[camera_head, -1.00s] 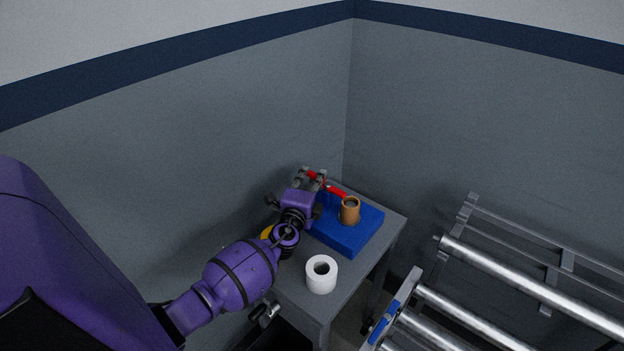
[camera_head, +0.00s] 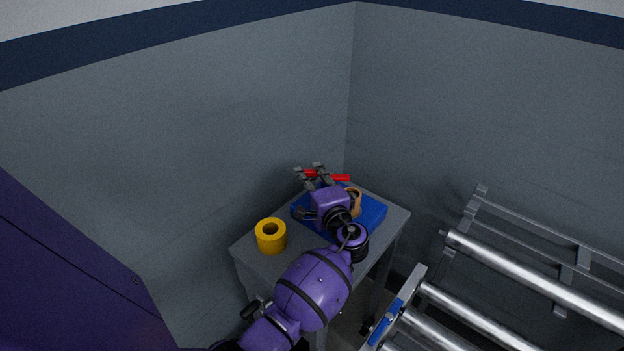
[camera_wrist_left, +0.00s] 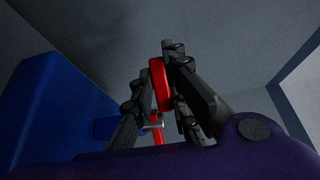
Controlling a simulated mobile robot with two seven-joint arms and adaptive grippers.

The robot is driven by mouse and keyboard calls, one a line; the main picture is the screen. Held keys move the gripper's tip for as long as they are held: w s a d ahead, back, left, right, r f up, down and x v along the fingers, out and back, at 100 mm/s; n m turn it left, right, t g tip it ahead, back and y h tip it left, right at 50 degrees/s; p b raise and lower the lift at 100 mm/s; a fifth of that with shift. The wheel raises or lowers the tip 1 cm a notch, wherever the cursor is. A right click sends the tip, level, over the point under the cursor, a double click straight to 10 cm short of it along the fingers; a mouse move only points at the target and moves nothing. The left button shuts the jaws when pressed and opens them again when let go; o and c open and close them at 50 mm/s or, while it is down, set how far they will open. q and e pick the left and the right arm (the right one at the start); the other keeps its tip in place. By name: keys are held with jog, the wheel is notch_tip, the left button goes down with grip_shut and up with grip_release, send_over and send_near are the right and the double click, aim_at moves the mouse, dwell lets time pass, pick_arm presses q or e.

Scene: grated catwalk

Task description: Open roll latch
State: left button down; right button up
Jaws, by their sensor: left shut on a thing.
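The roll latch stands on the table as a blue base (camera_head: 370,212) with a red lever (camera_head: 341,178) and a brown roll (camera_head: 355,205). My left gripper (camera_head: 309,171) is at the lever's left end, above the back of the base. In the left wrist view its fingers (camera_wrist_left: 158,88) are closed on the red lever (camera_wrist_left: 157,72), and the blue base (camera_wrist_left: 45,105) is at the left. My purple wrist hides part of the brown roll and base. My right gripper is not in view.
A yellow roll (camera_head: 270,236) stands on the grey table (camera_head: 250,256) left of my arm. Walls meet close behind the table. A metal roller conveyor (camera_head: 520,275) lies to the right, with a gap between it and the table.

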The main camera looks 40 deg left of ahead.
pick_arm(q)
jog(key=shift+s+d+f+n+g+y+b, duration=0.1)
jog(key=shift+d+f+n+g+y+b, duration=0.05)
jog(key=shift+n+g+y+b, duration=0.3)
jog(key=shift+d+f+n+g+y+b, duration=0.15)
jog(key=shift+n+g, duration=0.1)
jog(key=shift+g, duration=0.3)
jog(key=shift+s+d+r+n+g+y+b, duration=0.1)
jog(key=shift+r+n+g+y+b, duration=0.1)
jog(key=shift+n+g+b, duration=0.25)
jog(key=shift+s+d+r+n+g+y+b, duration=0.15)
jog(key=shift+n+g+y, duration=0.1)
jog(key=shift+g, duration=0.3)
jog(key=shift+w+f, duration=0.1)
jog(key=c, duration=1.7)
grip_release()
jog(key=shift+d, duration=0.1)
jog(key=v, duration=1.1)
jog(key=shift+s+d, duration=0.25)
jog(key=shift+d, duration=0.1)
